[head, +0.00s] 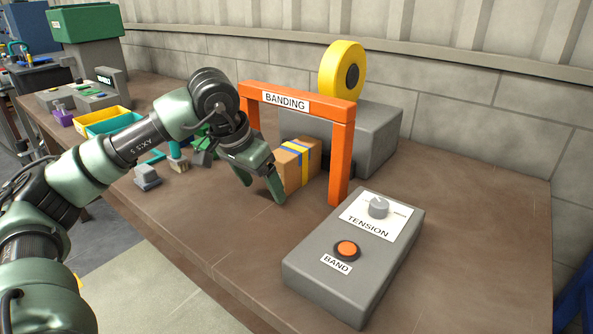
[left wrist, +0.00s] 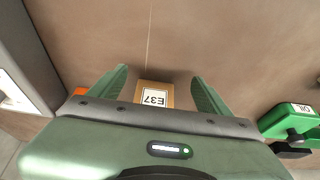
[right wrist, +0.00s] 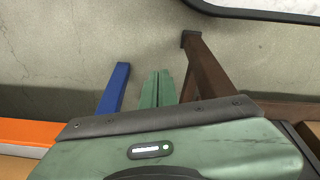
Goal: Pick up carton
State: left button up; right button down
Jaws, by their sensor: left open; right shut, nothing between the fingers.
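The carton (head: 291,170) is a small brown box with a blue and a yellow band, standing on the bench under the orange banding frame (head: 344,150). Its E37 label shows in the left wrist view, where the carton (left wrist: 155,97) lies between the two fingers. My left gripper (head: 260,183) is open at the carton's near left side, fingers pointing down towards the bench. I cannot tell whether either finger touches the carton. My right gripper (right wrist: 157,89) is shut and empty, away from the bench top; it is not in the head view.
A grey control box (head: 352,258) with a knob and an orange button stands right of the frame. A grey machine (head: 378,140) with a yellow reel (head: 342,66) is behind. Yellow (head: 99,120) and teal bins and small parts lie left. The bench is clear at far right.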

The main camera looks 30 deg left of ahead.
aim_at(293, 168)
pick_arm(q)
jog(key=w, duration=0.5)
jog(key=shift+w+d, duration=0.2)
jog(key=shift+d, duration=0.15)
jog(key=w, duration=0.5)
jog(key=shift+d+f, duration=0.25)
jog(key=shift+d, duration=0.05)
jog(key=shift+f, duration=0.25)
jog(key=c, duration=1.5)
grip_shut()
pick_arm(e)
jog(key=shift+s+f, duration=0.25)
jog(key=shift+f, duration=0.25)
jog(key=shift+s+f, duration=0.2)
jog(key=shift+f, duration=0.3)
